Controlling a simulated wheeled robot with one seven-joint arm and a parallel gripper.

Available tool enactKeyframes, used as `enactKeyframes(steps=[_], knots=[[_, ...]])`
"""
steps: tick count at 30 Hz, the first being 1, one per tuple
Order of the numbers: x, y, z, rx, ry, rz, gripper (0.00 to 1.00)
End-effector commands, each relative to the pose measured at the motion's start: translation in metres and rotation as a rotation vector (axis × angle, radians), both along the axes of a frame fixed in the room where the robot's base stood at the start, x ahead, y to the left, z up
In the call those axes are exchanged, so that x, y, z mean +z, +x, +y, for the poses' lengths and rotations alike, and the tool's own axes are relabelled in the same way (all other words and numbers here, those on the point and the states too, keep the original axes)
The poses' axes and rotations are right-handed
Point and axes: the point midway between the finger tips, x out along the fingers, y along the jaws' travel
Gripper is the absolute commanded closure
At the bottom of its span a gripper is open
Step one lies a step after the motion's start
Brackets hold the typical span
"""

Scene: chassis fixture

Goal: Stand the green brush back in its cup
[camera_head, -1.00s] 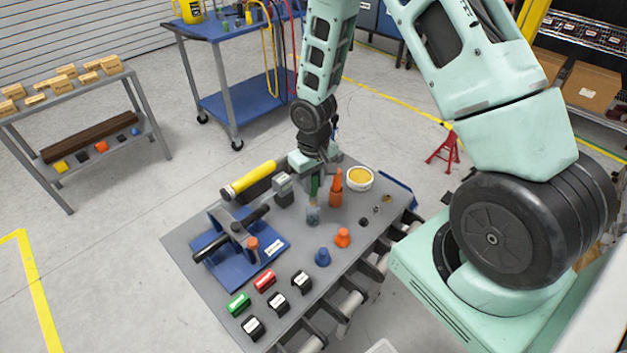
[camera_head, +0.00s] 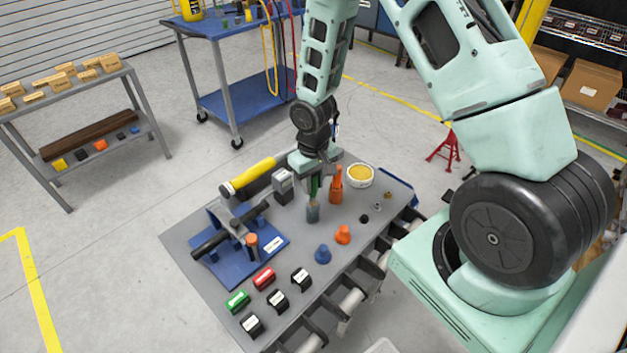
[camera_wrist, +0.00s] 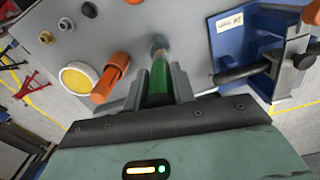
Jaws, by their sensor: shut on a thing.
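My gripper (camera_head: 314,190) is shut on the green brush (camera_wrist: 158,82), whose green handle shows between the two grey fingers in the wrist view. The brush (camera_head: 314,186) points down, close to upright, in the head view. A small grey-blue piece (camera_head: 313,214), cup-like, stands on the grey table top directly below the handle. I cannot tell whether it is the cup or the brush's lower end, nor whether the brush is inside it. The fingers hide part of the brush.
An orange upright item (camera_head: 336,190) stands close to the right of my gripper, with a white yellow-filled bowl (camera_head: 360,176) beyond. A blue fixture (camera_head: 225,262) with a dark bar lies left. Blue (camera_head: 322,254) and orange (camera_head: 343,235) pieces stand in front.

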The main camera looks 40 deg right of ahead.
Motion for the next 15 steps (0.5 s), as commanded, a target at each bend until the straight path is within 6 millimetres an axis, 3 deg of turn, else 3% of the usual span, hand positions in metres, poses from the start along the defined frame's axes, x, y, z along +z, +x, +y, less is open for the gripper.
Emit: enactKeyframes(steps=[15], knots=[[-0.022,0.000,0.000,0.000,0.000,0.000,1.00]])
